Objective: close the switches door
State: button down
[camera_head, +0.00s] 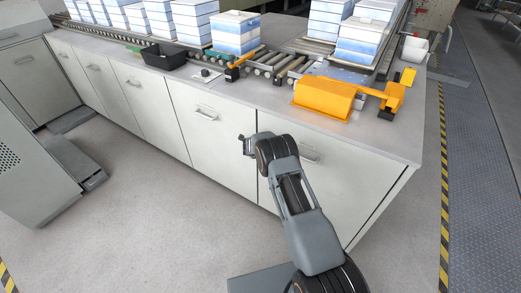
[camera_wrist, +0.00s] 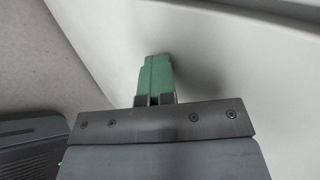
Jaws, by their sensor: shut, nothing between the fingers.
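A row of pale grey cabinet doors runs under the worktop; no label shows which is the switches door. The rightmost door (camera_head: 335,180), with a bar handle (camera_head: 309,153), is partly hidden behind my arm. A dark gap runs along its right edge; I cannot tell if it is slightly ajar. The door left of it (camera_head: 210,135) looks flush. My gripper (camera_head: 246,144) is in front of the seam between these two doors. In the wrist view its green fingers (camera_wrist: 155,75) are shut and empty, close to a pale panel (camera_wrist: 225,60). Contact cannot be told.
The worktop (camera_head: 215,97) carries a roller conveyor with stacked blue-and-white blocks (camera_head: 236,33), a black tray (camera_head: 163,56) and an orange device (camera_head: 325,97). A grey cabinet (camera_head: 25,150) stands at left. The floor (camera_head: 160,220) between is clear. Striped tape (camera_head: 445,180) lies at right.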

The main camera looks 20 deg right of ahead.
jog(key=a+f+v, duration=0.2)
jog(key=v, duration=1.1)
jog(key=shift+s+p, duration=0.3)
